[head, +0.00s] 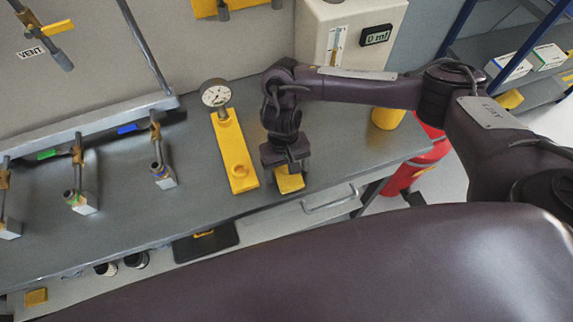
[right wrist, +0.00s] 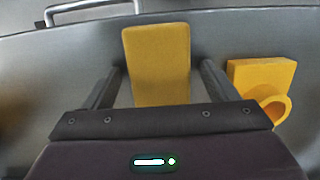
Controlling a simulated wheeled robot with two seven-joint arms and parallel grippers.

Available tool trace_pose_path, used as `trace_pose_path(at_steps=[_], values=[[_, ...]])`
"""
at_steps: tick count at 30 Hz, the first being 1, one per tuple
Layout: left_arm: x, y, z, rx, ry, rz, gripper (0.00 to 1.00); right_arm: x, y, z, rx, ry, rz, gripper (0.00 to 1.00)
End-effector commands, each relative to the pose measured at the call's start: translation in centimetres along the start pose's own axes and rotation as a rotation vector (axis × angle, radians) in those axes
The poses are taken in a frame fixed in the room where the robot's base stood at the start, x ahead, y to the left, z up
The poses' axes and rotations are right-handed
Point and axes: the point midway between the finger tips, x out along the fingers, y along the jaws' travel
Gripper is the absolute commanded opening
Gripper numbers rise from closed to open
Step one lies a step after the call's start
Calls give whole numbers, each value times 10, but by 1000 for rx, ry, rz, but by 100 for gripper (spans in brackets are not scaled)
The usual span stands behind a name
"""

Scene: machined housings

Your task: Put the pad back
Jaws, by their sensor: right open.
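A flat yellow block (head: 290,182), which looks like the pad, lies on the grey bench near its front edge. My right gripper (head: 287,170) is over it, pointing down. In the right wrist view the same yellow block (right wrist: 158,62) shows between the two open fingers, with gaps at its sides. I cannot tell how far above the bench the fingertips are. Just left of the gripper lies a long yellow base (head: 236,150) with a dial gauge (head: 215,94) at its far end and a round hole near its front. My left gripper is not in view.
Several small metal blocks (head: 163,177) with rods stand along the bench at left. A yellow cup (head: 388,118) and a red cylinder (head: 420,165) are at right. A drawer handle (head: 330,200) is below the front edge.

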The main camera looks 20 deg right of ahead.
Motion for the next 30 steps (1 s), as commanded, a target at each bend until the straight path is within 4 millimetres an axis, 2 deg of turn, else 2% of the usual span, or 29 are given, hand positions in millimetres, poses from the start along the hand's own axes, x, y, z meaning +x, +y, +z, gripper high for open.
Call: trace_pose_path(at_steps=[5, 18, 24, 30], values=[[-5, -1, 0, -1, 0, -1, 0, -17, 0, -1, -2, 5, 0, 80], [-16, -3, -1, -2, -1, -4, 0, -101, 1, -1, -2, 5, 2, 80], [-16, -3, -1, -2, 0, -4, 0, -119, 0, 0, -1, 2, 1, 80], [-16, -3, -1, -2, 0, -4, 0, -123, 0, 0, 0, 0, 0, 80]])
